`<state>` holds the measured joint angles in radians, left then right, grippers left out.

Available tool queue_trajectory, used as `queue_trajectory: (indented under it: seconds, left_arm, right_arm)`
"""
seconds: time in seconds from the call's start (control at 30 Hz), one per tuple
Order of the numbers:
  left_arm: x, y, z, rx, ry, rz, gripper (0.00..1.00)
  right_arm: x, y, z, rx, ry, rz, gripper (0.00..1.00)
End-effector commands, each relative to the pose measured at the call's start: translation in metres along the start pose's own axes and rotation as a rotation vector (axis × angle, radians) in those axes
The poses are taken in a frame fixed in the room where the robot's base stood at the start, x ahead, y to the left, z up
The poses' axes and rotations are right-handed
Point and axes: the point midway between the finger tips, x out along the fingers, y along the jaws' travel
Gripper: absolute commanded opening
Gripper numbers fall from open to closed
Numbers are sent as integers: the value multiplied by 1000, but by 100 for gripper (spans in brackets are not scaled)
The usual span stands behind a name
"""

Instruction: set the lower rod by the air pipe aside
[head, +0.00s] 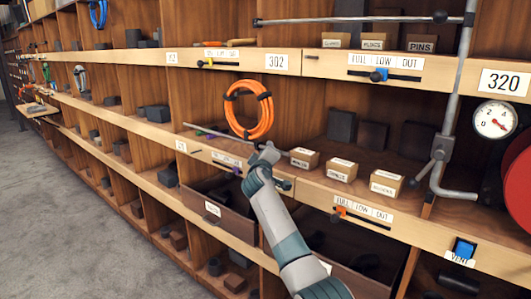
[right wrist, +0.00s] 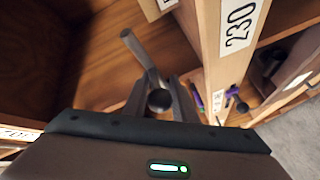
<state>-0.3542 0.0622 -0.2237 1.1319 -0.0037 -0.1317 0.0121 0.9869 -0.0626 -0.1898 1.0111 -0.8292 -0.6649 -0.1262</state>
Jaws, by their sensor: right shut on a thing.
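My right gripper (head: 266,154) reaches in from the bottom and sits in front of the middle shelf, below the orange hose coil. It is shut on a thin grey rod (head: 212,133), which points out to the left, apart from the air pipe (head: 451,80). In the right wrist view the fingers (right wrist: 163,98) close around the rod (right wrist: 138,50), near a dark round knob. The air pipe stands at the right with a gauge (head: 494,119) and a valve handle. An upper rod (head: 350,20) still runs across to the pipe at the top. My left gripper is not in view.
The orange hose coil (head: 248,110) hangs just above the gripper. Small labelled boxes (head: 341,171) stand on the shelf to the right. A drawer (head: 215,207) is below.

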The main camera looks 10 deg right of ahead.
Motion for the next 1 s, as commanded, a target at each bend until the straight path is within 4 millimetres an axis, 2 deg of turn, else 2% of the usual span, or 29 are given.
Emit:
queue_trajectory:
  seconds: [0.2,0.23,0.27,0.73,1.0]
  left_arm:
    - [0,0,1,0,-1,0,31]
    - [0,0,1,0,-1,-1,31]
    - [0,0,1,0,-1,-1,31]
    - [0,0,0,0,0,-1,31]
    - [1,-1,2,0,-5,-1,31]
  right_arm:
    - [0,-1,1,6,-2,-1,0]
    - [0,-1,1,6,-2,-1,29]
    - [0,-1,1,6,-2,-1,31]
    - [-4,0,0,2,1,1,31]
    - [-23,-1,0,4,1,1,31]
